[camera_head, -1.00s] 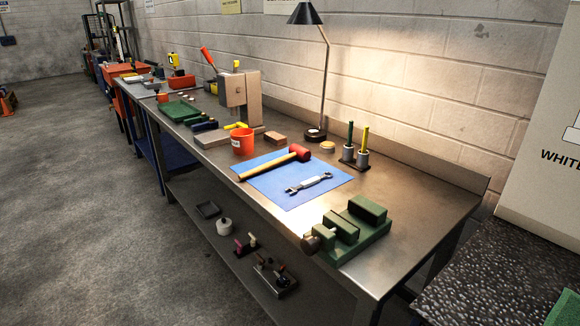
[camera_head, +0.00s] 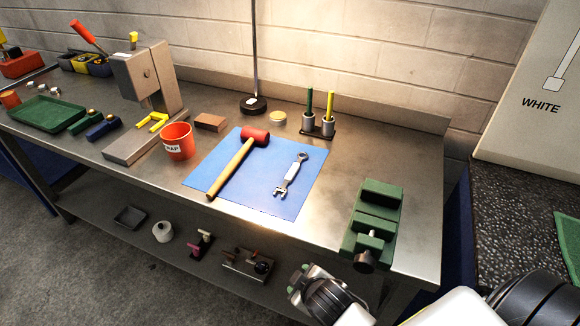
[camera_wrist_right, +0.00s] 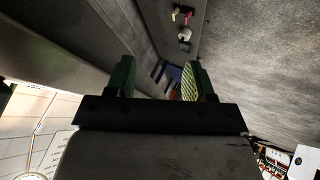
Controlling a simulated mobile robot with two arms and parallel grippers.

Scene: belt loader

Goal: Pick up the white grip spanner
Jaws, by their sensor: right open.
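The spanner with the white grip (camera_head: 291,173) lies on the blue mat (camera_head: 307,203) on the steel bench. It is silver at both ends and lies clear of the hammer. My right gripper (camera_head: 298,280) is low in front of the bench, below and apart from the spanner. In the right wrist view its green-padded fingers (camera_wrist_right: 158,82) are spread with nothing between them. The spanner is not seen in that view. My left gripper is not in view.
A red-headed hammer (camera_head: 232,166) lies left of the spanner on the mat. A green vise (camera_head: 376,212) stands at the bench's front right. A red bucket (camera_head: 177,141) is left of the mat. Pen-like tools stand in holders (camera_head: 318,125) behind. A lower shelf (camera_head: 105,210) runs under the bench.

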